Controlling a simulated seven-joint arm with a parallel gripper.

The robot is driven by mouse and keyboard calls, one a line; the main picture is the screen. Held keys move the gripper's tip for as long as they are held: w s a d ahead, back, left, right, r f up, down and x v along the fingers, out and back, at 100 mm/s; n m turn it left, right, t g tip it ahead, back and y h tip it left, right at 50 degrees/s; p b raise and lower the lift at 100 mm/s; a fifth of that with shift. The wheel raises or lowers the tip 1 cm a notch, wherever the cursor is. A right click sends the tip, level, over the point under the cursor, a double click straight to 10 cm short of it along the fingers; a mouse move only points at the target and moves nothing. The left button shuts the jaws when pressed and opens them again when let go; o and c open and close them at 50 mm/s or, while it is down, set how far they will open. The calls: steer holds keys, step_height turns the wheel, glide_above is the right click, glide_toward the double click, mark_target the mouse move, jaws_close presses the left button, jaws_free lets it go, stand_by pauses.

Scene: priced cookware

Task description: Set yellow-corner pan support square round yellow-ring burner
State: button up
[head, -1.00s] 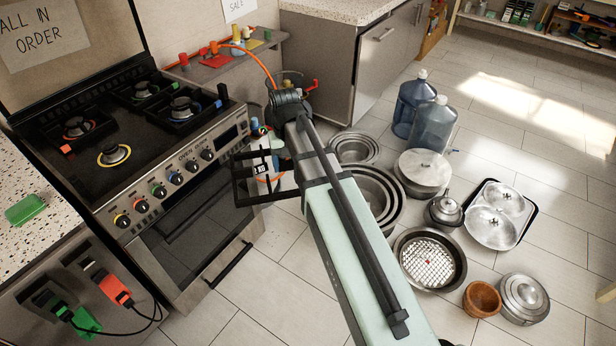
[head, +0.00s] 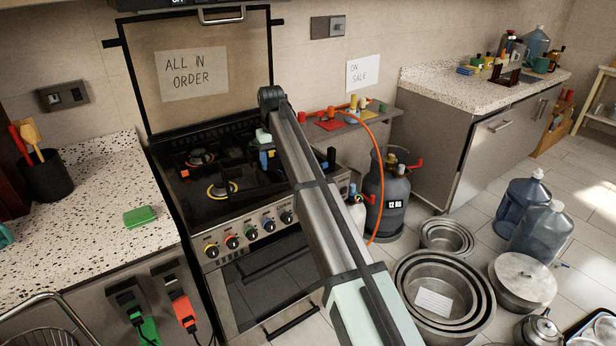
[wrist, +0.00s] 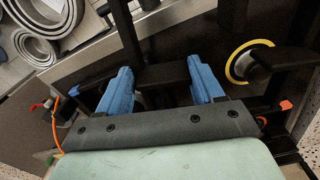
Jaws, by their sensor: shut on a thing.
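The yellow-ring burner (head: 222,190) is at the front left of the black hob, and shows at the right of the wrist view (wrist: 240,64). My gripper (head: 265,158) is over the hob, to the right of this burner. In the wrist view its blue fingers (wrist: 165,92) are shut on a black bar of the pan support (wrist: 165,75). The support's dark bars run away from the fingers, with the burner to their right in that view. In the head view the support is hard to tell from the dark hob, and its yellow corner cannot be made out.
A red-ring burner (head: 200,158) lies behind the yellow one; an orange corner (wrist: 286,105) shows in the wrist view. The raised hob lid (head: 208,75) stands behind. Coloured knobs (head: 250,233) line the front. A shelf (head: 345,122) and gas cylinder (head: 387,200) stand to the right.

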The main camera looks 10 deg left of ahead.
mark_target(237, 159)
steer(key=a+r+n, duration=0.1)
steer(key=a, duration=0.3)
steer(key=w+a+r, duration=0.1)
steer(key=a, duration=0.4)
steer(key=w+a+r+n, duration=0.1)
steer(key=a, duration=0.4)
steer(key=shift+n, duration=0.3)
steer(key=shift+f, duration=0.2)
steer(key=shift+f, duration=2.25)
steer(key=shift+f, duration=0.1)
steer(key=shift+f, duration=1.5)
steer(key=shift+f, duration=1.25)
stand_by(0.5)
steer(key=o, duration=1.3)
